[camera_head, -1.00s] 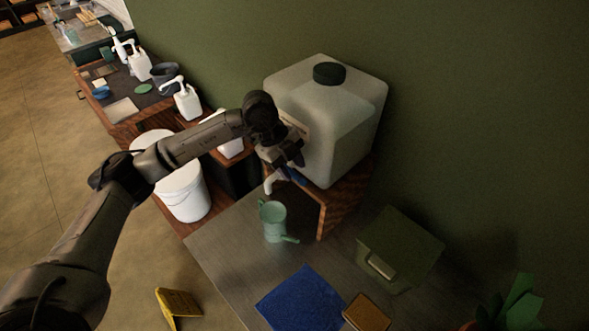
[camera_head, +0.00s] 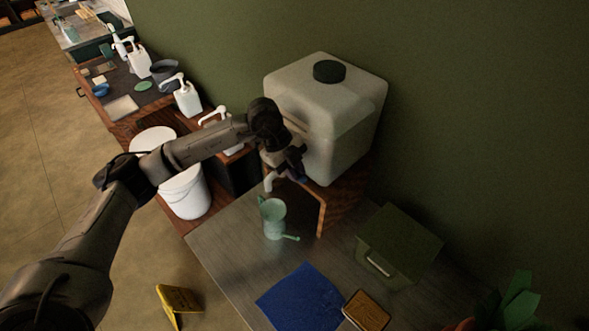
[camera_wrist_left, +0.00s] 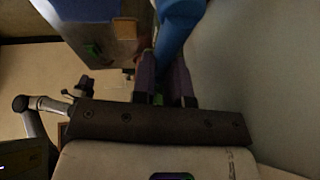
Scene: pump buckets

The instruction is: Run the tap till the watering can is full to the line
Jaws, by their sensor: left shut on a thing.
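The green watering can (camera_head: 273,222) stands upright on the grey table, under the pale tap spout (camera_head: 269,183) of the big white water tank (camera_head: 335,120). Its fill line and water level cannot be made out, and I cannot tell whether water is running. My left gripper (camera_head: 291,168) is at the tap, shut on the blue tap handle, which it mostly hides in the head view. In the left wrist view the blue tap handle (camera_wrist_left: 178,28) lies at the fingers of my left gripper (camera_wrist_left: 164,82). My right gripper is out of view.
The tank sits on a wooden stand (camera_head: 340,197) against the green wall. A blue cloth (camera_head: 301,297), a brown sponge-like block (camera_head: 366,311) and a dark green box (camera_head: 402,240) are on the table. White buckets (camera_head: 184,192) stand left. A yellow sign (camera_head: 179,305) is on the floor.

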